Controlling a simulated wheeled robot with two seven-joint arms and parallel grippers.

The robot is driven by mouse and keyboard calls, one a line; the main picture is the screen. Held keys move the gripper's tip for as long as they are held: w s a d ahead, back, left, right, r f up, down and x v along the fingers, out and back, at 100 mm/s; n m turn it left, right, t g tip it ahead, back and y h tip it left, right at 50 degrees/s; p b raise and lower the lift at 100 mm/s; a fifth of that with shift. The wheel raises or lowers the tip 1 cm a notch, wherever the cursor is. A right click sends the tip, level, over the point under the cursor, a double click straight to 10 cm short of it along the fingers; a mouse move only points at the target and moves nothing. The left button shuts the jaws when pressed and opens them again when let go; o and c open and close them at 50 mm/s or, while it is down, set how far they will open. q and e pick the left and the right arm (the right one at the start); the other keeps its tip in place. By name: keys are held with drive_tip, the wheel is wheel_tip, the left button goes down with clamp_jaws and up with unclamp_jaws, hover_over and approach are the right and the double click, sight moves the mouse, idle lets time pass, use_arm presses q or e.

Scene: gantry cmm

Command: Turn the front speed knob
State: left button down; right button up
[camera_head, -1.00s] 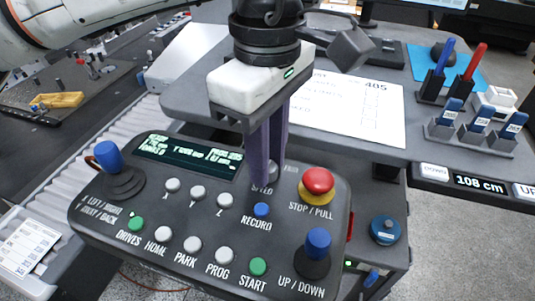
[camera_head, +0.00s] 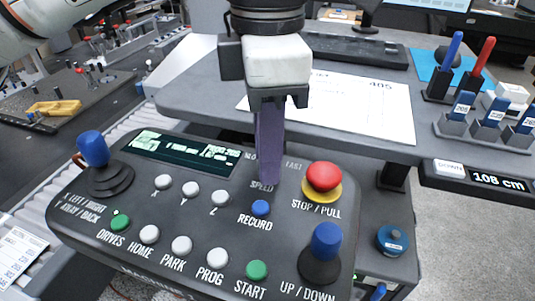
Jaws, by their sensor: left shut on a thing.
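The dark control panel (camera_head: 130,211) fills the lower left and middle of the head view, tilted toward me. My left gripper (camera_head: 269,175) points down over the panel, its purple fingers at the SPEED label between SLOW and FAST. The fingers are shut on the speed knob, which they hide from view. The blue RECORD button (camera_head: 260,208) is just below the fingertips, and the red STOP / PULL button (camera_head: 324,177) is to their right. My right gripper is not in view.
Blue joysticks stand at the panel's left (camera_head: 93,150) and right (camera_head: 326,243). Several white buttons and the green START button (camera_head: 256,270) lie in front. A paper sheet (camera_head: 365,108) lies on the desk behind. Tool holders (camera_head: 489,133) stand at the right.

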use_arm(q)
drive_tip(key=shift+n, duration=0.6)
drive_tip(key=c, duration=1.5)
unclamp_jaws()
drive_tip(key=shift+c, duration=0.2)
drive_tip(key=shift+r, duration=0.15)
wheel_tip(320, 180, up, 10)
